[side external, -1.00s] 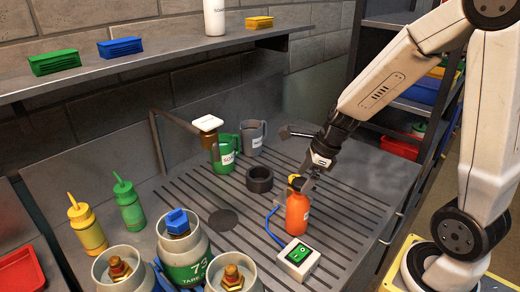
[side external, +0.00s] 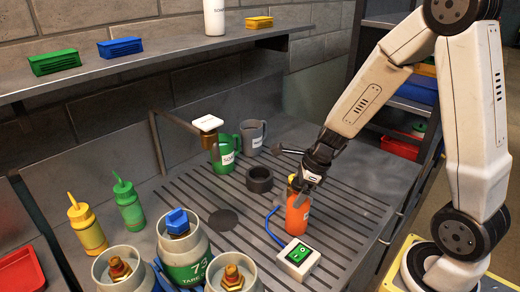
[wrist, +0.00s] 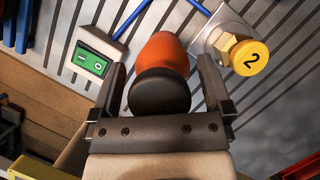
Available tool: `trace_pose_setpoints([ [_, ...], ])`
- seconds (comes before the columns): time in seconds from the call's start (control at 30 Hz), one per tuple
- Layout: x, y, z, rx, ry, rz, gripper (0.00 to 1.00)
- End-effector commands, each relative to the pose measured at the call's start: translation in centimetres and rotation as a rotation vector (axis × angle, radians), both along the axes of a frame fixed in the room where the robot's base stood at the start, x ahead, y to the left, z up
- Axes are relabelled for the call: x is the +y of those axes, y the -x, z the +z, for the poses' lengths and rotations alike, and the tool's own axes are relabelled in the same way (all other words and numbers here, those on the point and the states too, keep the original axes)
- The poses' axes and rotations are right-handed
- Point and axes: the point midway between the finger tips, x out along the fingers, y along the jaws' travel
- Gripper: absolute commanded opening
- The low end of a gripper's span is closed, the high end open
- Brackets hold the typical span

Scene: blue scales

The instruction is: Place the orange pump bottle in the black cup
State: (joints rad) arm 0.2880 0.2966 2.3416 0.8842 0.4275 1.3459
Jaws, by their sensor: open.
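The orange bottle (side external: 297,216) stands upright on the slatted work surface; its top is hidden by my gripper in the side view. In the wrist view the orange body (wrist: 162,50) and its black top (wrist: 159,92) show between my fingers. My gripper (side external: 302,188) is open and low at the bottle's top. In the wrist view my gripper (wrist: 160,80) has one finger on each side of the bottle, with gaps visible on both sides. The black cup (side external: 259,179), a short round one with an open top, stands on the slats to the left and behind the bottle.
A switch box (side external: 297,258) with a blue cable sits in front of the bottle. A yellow knob marked 2 (wrist: 249,57) is close beside my finger. Green mug (side external: 225,153) and grey mug (side external: 253,136) stand behind the cup. Gas cylinders (side external: 184,245) stand front left.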

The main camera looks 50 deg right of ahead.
Motion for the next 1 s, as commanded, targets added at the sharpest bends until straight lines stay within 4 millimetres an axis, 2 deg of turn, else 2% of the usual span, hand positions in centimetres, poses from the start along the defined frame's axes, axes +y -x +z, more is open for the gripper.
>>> trace_pose_setpoints([
  [0.17, 0.0, 0.01, 0.02, 0.0, 0.0, 0.0, 1.0],
  [0.2, 0.0, 0.01, 0.02, 0.0, 0.0, 0.0, 0.94],
  [0.5, 0.0, 0.01, 0.02, 0.0, 0.0, 0.0, 0.0],
  [1.0, -0.01, -0.06, 0.2, -0.002, 0.001, -0.001, 0.0],
])
